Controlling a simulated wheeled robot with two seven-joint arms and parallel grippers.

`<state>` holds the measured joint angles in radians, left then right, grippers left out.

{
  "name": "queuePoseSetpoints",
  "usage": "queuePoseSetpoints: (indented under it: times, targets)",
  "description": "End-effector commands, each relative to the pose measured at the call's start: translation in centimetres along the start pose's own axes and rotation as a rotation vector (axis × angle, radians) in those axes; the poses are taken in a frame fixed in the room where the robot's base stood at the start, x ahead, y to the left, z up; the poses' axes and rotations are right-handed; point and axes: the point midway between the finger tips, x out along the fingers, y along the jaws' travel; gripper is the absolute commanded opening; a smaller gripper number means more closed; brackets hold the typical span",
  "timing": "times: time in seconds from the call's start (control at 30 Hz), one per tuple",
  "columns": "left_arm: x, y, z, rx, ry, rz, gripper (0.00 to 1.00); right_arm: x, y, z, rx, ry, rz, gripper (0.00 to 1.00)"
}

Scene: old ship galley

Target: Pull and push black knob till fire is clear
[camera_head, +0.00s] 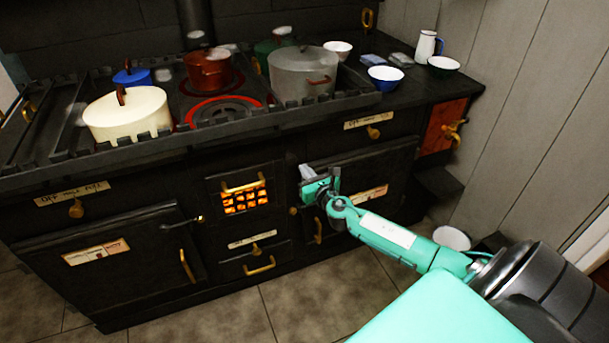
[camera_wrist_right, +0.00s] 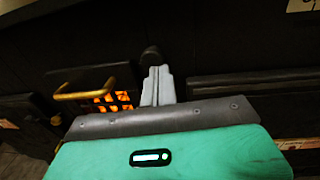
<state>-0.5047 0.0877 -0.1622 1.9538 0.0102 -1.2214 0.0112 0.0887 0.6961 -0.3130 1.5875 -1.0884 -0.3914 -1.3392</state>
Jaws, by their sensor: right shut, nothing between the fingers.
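The black stove (camera_head: 160,250) has a small fire grate (camera_head: 244,197) glowing orange behind bars, with a brass handle (camera_head: 243,186) across its top. The grate also shows in the right wrist view (camera_wrist_right: 112,103). A dark round knob (camera_wrist_right: 151,56) on the stove front sits just beyond my right fingertips in the wrist view; I cannot tell whether they touch it. My right gripper (camera_head: 307,171) is shut and empty, pointing at the stove front just right of the grate. In the head view the knob is hard to make out. My left gripper is not in view.
On the stove top stand a cream pot (camera_head: 127,115), a red pot (camera_head: 208,70) and a grey pot (camera_head: 302,75), behind a raised rail. Brass knobs and oven handles stick out of the front. A plank wall (camera_head: 530,110) closes the right side.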

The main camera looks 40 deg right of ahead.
Motion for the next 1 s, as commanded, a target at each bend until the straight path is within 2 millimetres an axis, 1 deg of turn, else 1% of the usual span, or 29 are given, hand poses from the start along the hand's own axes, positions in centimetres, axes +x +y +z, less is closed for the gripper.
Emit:
queuePoseSetpoints:
  times: [0.1,0.2,0.4,0.6,0.7,0.83,1.0]
  targets:
    - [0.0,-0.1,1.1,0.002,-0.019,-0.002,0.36,-1.0,-0.1,-0.2,-0.001,0.003,0.002,0.00]
    - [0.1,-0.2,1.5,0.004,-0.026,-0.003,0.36,-2.1,-0.1,-0.2,-0.002,0.004,0.001,0.00]
    - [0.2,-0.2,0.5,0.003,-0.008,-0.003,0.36,-4.7,0.0,-0.3,-0.002,0.005,0.003,0.00]
    - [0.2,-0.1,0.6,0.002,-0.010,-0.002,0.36,-7.6,0.0,-0.3,0.000,0.005,0.003,0.00]
    - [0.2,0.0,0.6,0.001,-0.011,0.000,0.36,-8.7,0.0,-0.3,-0.001,0.005,0.002,0.00]
    - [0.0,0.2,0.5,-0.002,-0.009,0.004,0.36,-9.6,0.0,-0.2,-0.002,0.004,0.002,0.00]
    - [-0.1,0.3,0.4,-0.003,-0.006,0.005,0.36,-10.1,0.0,-0.2,-0.001,0.003,0.002,0.00]
